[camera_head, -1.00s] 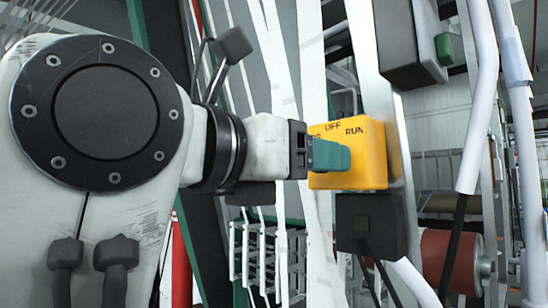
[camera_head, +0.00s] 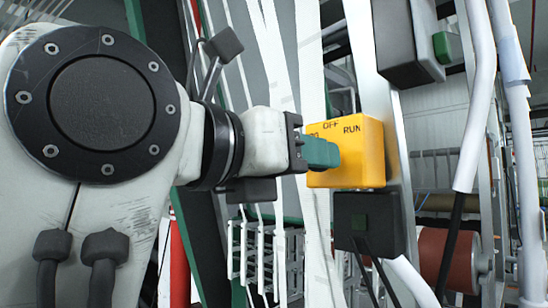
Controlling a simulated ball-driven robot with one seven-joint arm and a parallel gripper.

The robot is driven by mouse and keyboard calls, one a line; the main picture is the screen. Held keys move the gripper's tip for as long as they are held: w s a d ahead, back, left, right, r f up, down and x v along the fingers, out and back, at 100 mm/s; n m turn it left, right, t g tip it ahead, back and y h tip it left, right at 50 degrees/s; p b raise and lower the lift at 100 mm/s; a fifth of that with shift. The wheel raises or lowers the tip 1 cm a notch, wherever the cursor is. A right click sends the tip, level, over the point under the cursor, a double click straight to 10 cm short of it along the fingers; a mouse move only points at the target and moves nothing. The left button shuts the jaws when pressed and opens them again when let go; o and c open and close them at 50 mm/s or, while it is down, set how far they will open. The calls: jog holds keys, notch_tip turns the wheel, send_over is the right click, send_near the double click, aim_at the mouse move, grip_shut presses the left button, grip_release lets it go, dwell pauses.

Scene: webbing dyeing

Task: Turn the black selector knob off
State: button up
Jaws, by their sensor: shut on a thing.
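A yellow selector box (camera_head: 362,158) hangs on a pale metal post right of centre. Its face reads "OFF" at the top and "RUN" at the right; a third label at the left is partly covered by my gripper. My gripper (camera_head: 323,153), with teal fingers, comes in from the left against the front of the box. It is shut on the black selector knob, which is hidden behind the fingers. The knob's pointing direction cannot be seen.
A dark box (camera_head: 366,222) with cables sits just below the yellow box. A dark grey housing (camera_head: 408,38) with a green button (camera_head: 446,46) is above right. White webbing strips (camera_head: 312,80) run behind my gripper. A reddish-brown roller (camera_head: 446,260) is lower right.

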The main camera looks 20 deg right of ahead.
jog(key=shift+a+r+n, duration=0.1)
jog(key=shift+n, duration=3.7)
jog(key=o, duration=1)
jog(key=shift+o, duration=0.2)
jog(key=shift+b, duration=0.3)
jog(key=b+v, duration=0.2)
jog(key=v, duration=0.8)
jog(key=shift+a, duration=0.35)
jog(key=shift+s, duration=0.1)
